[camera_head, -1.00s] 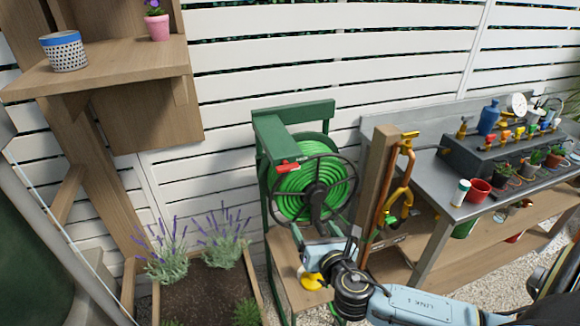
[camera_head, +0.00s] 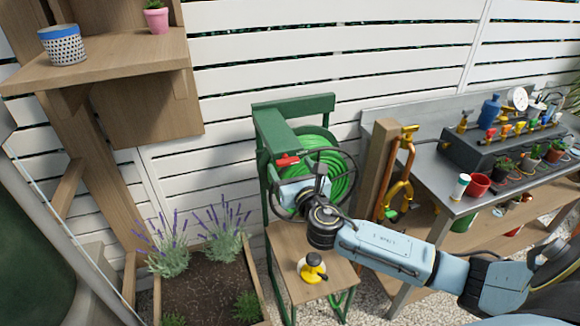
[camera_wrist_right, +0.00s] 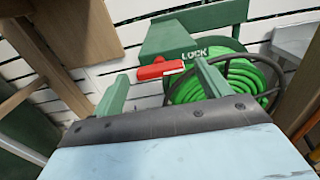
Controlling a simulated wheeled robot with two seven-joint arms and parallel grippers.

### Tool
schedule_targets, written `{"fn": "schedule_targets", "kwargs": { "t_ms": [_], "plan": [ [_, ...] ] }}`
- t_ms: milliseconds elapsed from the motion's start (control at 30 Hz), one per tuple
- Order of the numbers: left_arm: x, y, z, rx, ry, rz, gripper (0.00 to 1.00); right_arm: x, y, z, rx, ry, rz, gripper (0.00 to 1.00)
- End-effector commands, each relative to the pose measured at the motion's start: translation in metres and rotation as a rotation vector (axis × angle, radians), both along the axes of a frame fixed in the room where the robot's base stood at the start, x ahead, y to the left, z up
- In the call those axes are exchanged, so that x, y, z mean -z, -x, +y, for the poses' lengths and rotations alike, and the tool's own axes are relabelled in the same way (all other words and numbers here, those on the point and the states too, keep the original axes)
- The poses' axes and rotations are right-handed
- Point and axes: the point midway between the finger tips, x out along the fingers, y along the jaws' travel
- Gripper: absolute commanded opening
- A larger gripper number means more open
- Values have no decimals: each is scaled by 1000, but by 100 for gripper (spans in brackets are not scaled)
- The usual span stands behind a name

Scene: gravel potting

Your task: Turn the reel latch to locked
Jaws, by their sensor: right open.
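The red reel latch (camera_head: 287,161) sits on the front of the green hose reel frame (camera_head: 275,136). It also shows in the wrist view (camera_wrist_right: 160,70), lying nearly level beside the white word LOCK. The reel with its coiled green hose (camera_head: 341,178) and dark hand wheel is to the right of the latch. My right gripper (camera_head: 284,181) is just below the latch in the head view. In the wrist view its two green fingers (camera_wrist_right: 161,76) are apart, one on each side of the latch, with nothing between them gripped. My left gripper is not in view.
A small wooden table (camera_head: 330,281) under the reel holds a yellow and black object (camera_head: 312,268). A wooden post (camera_head: 379,168) and a grey bench (camera_head: 445,200) with pots stand at right. A lavender planter (camera_head: 205,290) is at lower left.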

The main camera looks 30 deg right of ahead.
Motion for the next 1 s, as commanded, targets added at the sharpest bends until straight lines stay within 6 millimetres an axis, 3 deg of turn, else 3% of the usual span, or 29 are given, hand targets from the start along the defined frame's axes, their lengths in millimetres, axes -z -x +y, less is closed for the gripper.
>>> {"fn": "schedule_targets", "kwargs": {
  "t_ms": [133, 433, 800, 1000],
  "plan": [
    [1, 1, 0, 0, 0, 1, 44, 0, -11, -2, -1, -2, 0, 76],
    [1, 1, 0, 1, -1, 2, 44, 0, -13, -3, -1, -2, 1, 76],
    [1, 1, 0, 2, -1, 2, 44, 0, -12, -3, -1, -2, 1, 32],
    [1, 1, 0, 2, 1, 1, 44, 0, -12, -3, -1, -18, -3, 32]
  ]
}}
